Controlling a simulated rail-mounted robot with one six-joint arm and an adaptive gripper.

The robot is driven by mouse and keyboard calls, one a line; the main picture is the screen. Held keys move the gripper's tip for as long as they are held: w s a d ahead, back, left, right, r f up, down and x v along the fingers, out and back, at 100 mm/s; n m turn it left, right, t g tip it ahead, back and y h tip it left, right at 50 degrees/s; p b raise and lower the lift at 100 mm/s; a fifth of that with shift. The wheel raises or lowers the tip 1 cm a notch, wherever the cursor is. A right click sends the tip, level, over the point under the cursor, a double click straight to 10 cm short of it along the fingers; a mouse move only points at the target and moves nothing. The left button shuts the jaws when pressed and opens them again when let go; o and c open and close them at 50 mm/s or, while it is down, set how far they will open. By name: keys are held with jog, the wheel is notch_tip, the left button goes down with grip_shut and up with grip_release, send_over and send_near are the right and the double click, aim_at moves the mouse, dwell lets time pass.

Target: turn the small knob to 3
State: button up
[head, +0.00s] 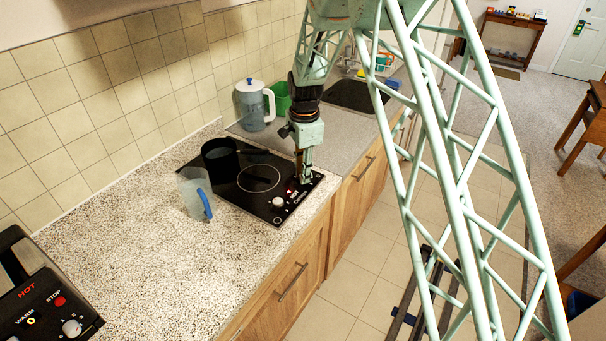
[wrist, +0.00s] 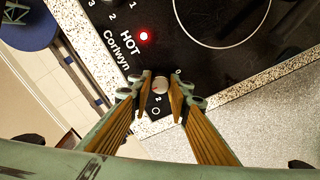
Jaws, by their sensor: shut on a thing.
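My gripper (head: 304,178) points down at the front right corner of the black cooktop (head: 228,189). In the wrist view my gripper (wrist: 161,98) has its two fingers on either side of the small knob (wrist: 160,86), shut on it. A white "2" shows just below the knob, between the fingers, and a "0" to its upper right. Other marks of its dial are hidden by the fingers, and I cannot tell its exact setting. In the head view the gripper hides this knob.
A pale knob (head: 277,202) is at the cooktop's front left. A red light (wrist: 144,36) glows by "HOT". A dark pot (head: 219,157) and a clear jug with a blue handle (head: 197,192) stand nearby. A lidded pitcher (head: 250,107) is at the back.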

dwell(0.3)
jog(key=o, duration=0.9)
jog(key=shift+c, duration=0.2)
notch_tip(320, 180, up, 12)
jog(key=shift+s, duration=0.25)
jog(key=shift+d, duration=0.1)
dwell(0.3)
